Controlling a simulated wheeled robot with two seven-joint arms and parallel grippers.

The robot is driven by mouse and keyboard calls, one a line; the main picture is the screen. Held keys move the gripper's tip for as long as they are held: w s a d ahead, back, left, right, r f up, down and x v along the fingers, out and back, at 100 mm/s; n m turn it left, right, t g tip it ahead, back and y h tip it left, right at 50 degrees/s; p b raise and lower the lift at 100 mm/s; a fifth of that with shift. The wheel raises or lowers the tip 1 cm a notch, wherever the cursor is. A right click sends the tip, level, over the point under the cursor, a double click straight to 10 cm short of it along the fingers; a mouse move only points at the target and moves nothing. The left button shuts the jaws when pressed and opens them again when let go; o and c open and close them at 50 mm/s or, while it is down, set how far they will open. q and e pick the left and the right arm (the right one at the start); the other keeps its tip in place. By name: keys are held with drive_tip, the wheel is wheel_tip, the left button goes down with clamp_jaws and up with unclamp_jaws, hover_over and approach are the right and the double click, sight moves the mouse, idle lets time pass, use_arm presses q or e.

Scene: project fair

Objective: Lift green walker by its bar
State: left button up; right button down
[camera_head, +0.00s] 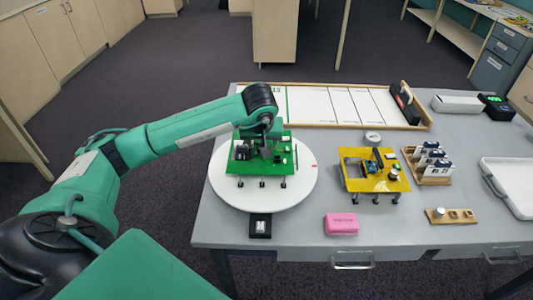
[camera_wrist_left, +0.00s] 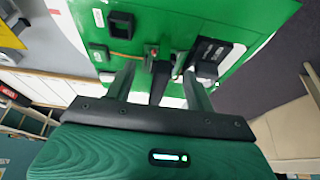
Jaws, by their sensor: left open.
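The green walker (camera_head: 276,166), a green board on short dark legs, stands on the white round disc (camera_head: 230,190) at the table's left. Small dark parts sit on its top. It fills much of the left wrist view (camera_wrist_left: 265,18). My left gripper (camera_head: 266,150) is right over the walker, its fingers pointing down at the board. In the left wrist view the fingers (camera_wrist_left: 158,78) are apart, with a dark narrow part showing between them. I cannot tell whether they touch it. The bar is hard to make out. My right gripper is not in view.
A yellow walker (camera_head: 378,183) stands to the right on the grey table (camera_head: 300,228). A pink block (camera_head: 341,224) and a small black box (camera_head: 260,226) lie near the front edge. A wood-framed white board (camera_head: 340,106) lies behind. A white tray (camera_head: 512,180) is far right.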

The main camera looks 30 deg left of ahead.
use_arm(q)
drive_tip(key=c, duration=0.7)
drive_tip(key=shift+c, duration=0.7)
drive_tip(key=shift+r, duration=0.1)
